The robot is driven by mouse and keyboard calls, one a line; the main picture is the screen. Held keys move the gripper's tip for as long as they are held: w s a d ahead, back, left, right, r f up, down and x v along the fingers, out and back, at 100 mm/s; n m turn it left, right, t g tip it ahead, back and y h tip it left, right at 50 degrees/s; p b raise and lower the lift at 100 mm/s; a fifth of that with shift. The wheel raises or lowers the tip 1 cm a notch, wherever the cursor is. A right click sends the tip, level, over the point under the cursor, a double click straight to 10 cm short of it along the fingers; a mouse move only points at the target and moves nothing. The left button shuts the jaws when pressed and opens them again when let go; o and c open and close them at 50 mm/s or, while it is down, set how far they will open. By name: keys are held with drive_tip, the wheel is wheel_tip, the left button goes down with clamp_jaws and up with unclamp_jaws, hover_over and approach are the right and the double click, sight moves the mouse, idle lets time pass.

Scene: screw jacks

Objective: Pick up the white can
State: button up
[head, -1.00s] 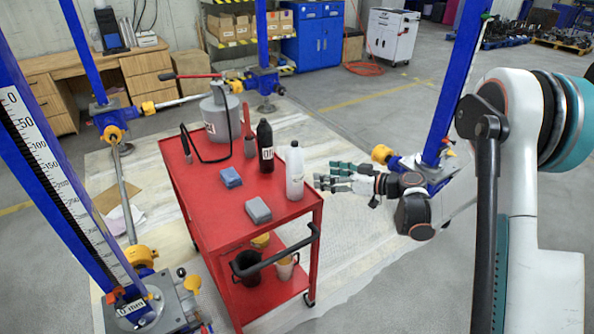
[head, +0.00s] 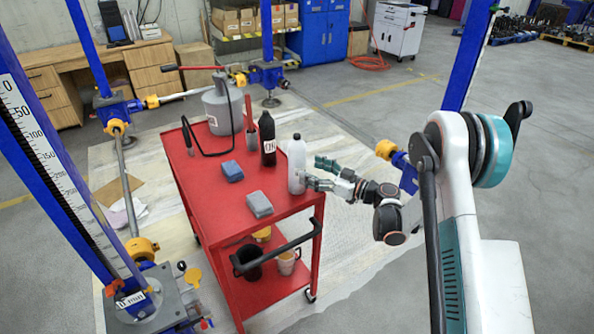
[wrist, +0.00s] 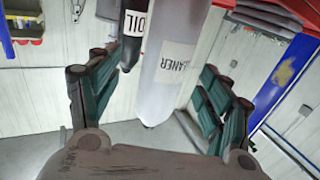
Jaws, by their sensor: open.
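In the wrist view the white can (wrist: 170,75) shows between the two spread green fingers, with part of a label reading "ANER". Gaps remain on both sides, so the fingers look clear of it. How deep the fingers reach around it I cannot tell.
A black oil bottle (head: 267,140) stands close behind the white can. A grey pump canister (head: 222,112), a blue block (head: 232,171) and a grey block (head: 259,204) are also on the cart. The cart's black handle (head: 275,252) and blue jack posts stand nearby.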

sight(297, 166)
drive_tip(key=shift+s+b+x, duration=0.15)
drive_tip(key=shift+b+x, duration=0.5)
drive_tip(key=shift+x, duration=0.85)
drive_tip(key=shift+s+b+x, duration=0.15)
drive_tip(key=shift+b+x, duration=0.5)
drive_tip(key=shift+x, duration=0.85)
drive_tip(key=shift+a, duration=0.2)
drive_tip(key=c, duration=1.5)
drive_tip(key=shift+o, duration=0.2)
drive_tip(key=shift+r, duration=0.1)
